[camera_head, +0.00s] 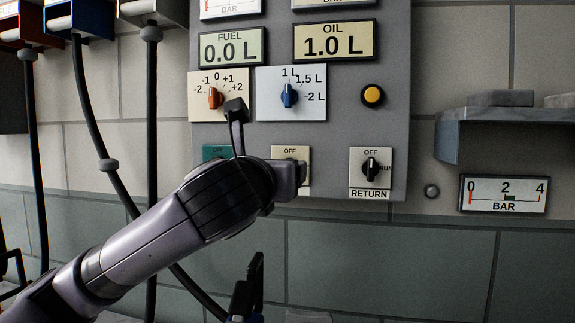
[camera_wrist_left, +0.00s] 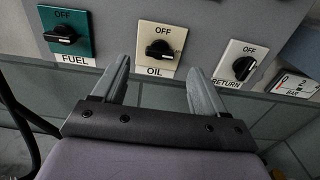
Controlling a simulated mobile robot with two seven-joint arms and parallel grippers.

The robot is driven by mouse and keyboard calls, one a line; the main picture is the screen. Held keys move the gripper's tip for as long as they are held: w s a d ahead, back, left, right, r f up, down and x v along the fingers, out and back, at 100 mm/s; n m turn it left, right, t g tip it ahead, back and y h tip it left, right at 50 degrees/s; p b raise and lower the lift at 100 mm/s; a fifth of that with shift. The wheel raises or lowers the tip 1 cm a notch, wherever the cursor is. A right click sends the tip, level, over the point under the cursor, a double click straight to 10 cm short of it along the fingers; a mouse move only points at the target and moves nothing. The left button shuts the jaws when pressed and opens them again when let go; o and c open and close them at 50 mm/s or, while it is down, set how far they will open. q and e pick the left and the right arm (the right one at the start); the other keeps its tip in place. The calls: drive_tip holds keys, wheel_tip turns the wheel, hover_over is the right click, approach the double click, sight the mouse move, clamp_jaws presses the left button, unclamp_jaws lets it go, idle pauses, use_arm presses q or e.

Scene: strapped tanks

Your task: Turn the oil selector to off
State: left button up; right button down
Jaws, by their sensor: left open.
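The oil selector is a black knob on a cream plate (camera_wrist_left: 162,35) marked OFF above and OIL below, in the middle of the left wrist view. Its bar (camera_wrist_left: 160,49) lies roughly crosswise, not pointing up at OFF; which end is the pointer I cannot tell. In the head view only the top of its plate (camera_head: 290,152) shows; my left gripper hides the knob. My left gripper (camera_head: 268,142) is open and empty, in front of the panel. In the left wrist view its fingers (camera_wrist_left: 158,75) stand apart, tips just below and either side of the oil knob. My right gripper is not in view.
The green fuel selector (camera_wrist_left: 64,30) is left of the oil one, and the return selector (camera_head: 370,168) is right. Above are an orange dial (camera_head: 215,97), a blue dial (camera_head: 289,95) and a yellow button (camera_head: 372,95). Hoses (camera_head: 152,150) hang at left; a shelf (camera_head: 505,115) juts out right.

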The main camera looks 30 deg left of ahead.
use_arm(q)
drive_tip(key=x, duration=0.6)
drive_tip(key=shift+p, duration=0.35)
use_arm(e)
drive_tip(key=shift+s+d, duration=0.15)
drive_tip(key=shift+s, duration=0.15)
use_arm(q)
drive_tip(key=c, duration=1.1)
drive_tip(key=shift+o, duration=0.2)
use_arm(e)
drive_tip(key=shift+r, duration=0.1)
